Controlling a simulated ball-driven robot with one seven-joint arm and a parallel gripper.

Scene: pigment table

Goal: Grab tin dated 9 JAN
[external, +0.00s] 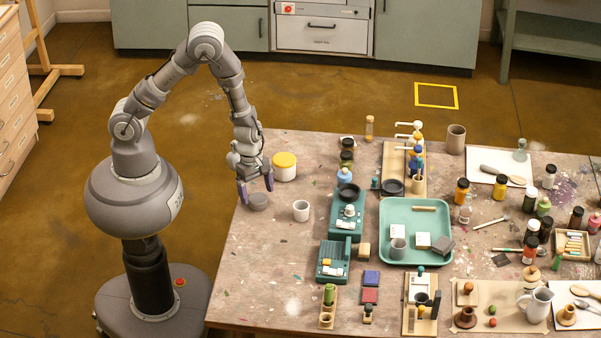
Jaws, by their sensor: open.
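My gripper (256,188) hangs over the left end of the table, its dark purple-tipped fingers apart. A low, round grey container (258,202) sits on the table just below the fingers; I cannot tell whether they overlap it in height. A white tin or jar with a yellow lid (285,166) stands behind it and to the right, apart from the gripper. No date or lettering is readable on either one, so I cannot tell which is the tin dated 9 JAN.
A white cup (301,211) stands right of the grey container. Beyond it are a teal scale (347,214), another teal device (333,261) and a green tray (393,250) with small items. Several jars and bottles crowd the right. The table's front left (260,285) is clear.

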